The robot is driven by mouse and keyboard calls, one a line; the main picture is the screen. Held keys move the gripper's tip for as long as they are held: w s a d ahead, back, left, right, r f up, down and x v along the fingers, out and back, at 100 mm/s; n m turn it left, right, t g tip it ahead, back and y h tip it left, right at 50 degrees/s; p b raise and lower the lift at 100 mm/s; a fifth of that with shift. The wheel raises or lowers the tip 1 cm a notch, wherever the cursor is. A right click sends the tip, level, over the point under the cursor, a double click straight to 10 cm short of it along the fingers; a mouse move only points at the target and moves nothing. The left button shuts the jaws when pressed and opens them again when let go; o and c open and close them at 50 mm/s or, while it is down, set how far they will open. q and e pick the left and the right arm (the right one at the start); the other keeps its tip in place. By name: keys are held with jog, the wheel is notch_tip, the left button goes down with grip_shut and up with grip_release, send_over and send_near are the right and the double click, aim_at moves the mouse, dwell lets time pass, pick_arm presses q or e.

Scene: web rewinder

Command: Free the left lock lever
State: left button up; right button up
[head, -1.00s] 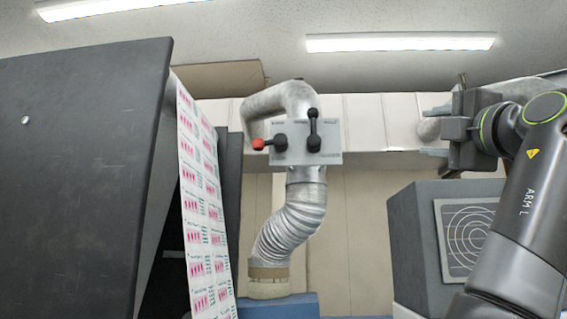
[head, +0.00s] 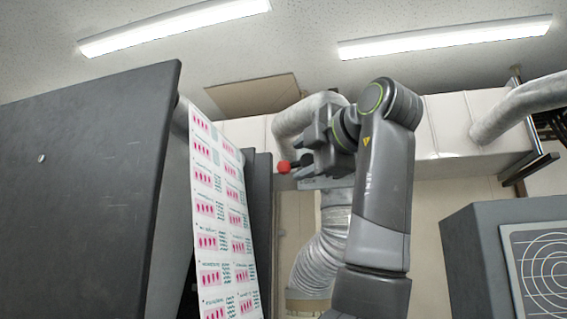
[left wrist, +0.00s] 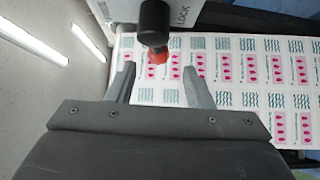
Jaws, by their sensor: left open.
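The left lock lever shows a red tip (head: 284,167) in the head view, sticking out to the left of my gripper. In the left wrist view its black knob (left wrist: 155,20) and red tip (left wrist: 158,57) hang from the top, beside the word LOCK on a pale panel (left wrist: 185,10). My left gripper (head: 300,155) is in front of the panel and hides most of it. In the left wrist view the gripper's two fingers (left wrist: 160,78) are open and apart, with the red tip between and just beyond them. Contact cannot be told. My right gripper is not in view.
A printed web (head: 222,220) with pink labels runs down beside the dark machine plate (head: 80,170) on the left. A ribbed silver duct (head: 318,260) passes behind my arm. A grey cabinet (head: 475,250) stands at the right.

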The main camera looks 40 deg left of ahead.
aim_at(287, 164)
pick_arm(q)
jog(key=p+x, duration=0.2)
jog(key=x, duration=0.4)
jog(key=shift+r, duration=0.1)
jog(key=shift+a, duration=0.35)
jog(key=shift+w+a, duration=0.15)
jog(key=shift+a, duration=0.2)
jog(key=shift+w, duration=0.1)
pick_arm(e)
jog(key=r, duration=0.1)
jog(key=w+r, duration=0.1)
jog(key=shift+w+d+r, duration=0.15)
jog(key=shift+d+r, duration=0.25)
pick_arm(q)
jog(key=shift+d, duration=0.1)
jog(key=shift+c, duration=0.5)
jog(key=c, duration=0.8)
